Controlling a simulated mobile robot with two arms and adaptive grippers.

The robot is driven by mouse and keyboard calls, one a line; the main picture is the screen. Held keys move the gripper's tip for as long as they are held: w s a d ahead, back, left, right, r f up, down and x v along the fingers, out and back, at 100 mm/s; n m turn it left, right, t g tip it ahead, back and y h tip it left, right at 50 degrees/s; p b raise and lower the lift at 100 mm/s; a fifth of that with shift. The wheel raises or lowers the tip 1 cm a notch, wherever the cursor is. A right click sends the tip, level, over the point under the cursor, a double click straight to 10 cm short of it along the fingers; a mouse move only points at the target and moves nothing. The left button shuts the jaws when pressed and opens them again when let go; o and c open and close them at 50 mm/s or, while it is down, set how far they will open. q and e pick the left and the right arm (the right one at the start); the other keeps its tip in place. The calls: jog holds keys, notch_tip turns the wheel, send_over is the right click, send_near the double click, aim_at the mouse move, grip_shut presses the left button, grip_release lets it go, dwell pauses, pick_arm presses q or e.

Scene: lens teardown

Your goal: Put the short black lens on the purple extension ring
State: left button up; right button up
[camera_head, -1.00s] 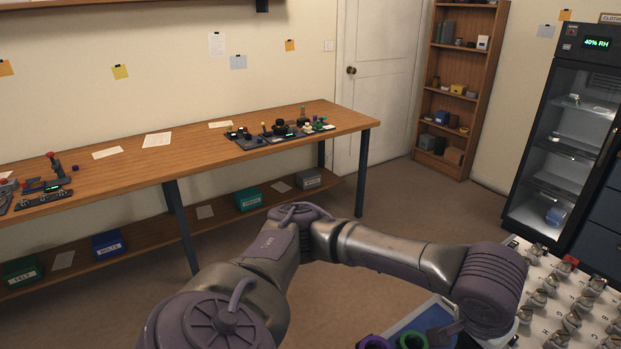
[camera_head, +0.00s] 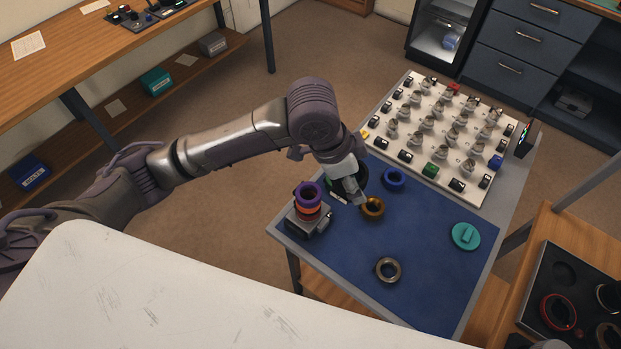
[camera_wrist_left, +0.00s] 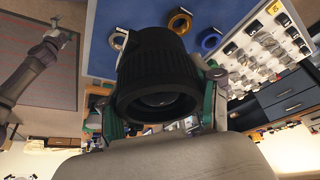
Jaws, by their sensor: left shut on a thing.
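The short black lens (camera_head: 361,178) is mostly hidden behind my left gripper (camera_head: 349,188) in the head view. In the left wrist view the black lens (camera_wrist_left: 158,68) fills the middle, with green-padded fingers on both sides, and the left gripper is shut on it. The purple extension ring (camera_head: 307,191) sits on top of an orange ring (camera_head: 308,209) on a small grey stand (camera_head: 309,222) at the left corner of the blue mat. The lens is held to the right of the purple ring, apart from it.
On the blue mat (camera_head: 430,285) lie a blue ring (camera_head: 394,170), a brass ring (camera_head: 373,215), a dark grey ring (camera_head: 388,281) and a teal cap (camera_head: 465,229). A white board (camera_head: 403,168) with many small parts stands behind. A white surface (camera_head: 150,290) fills the lower left.

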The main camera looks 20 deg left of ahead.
pick_arm(q)
jog(key=p, duration=0.2)
send_over(317, 190)
jog(key=a, duration=0.1)
jog(key=f, duration=0.5)
jog(key=shift+s+f, duration=0.2)
jog(key=shift+s, duration=0.15)
notch_tip(317, 190, down, 3)
jog(key=shift+f+p, duration=0.1)
jog(key=shift+p, duration=0.5)
jog(key=shift+f, duration=0.45)
jog(key=o, duration=1.3)
jog(key=shift+f, duration=0.15)
jog(key=shift+o, duration=0.2)
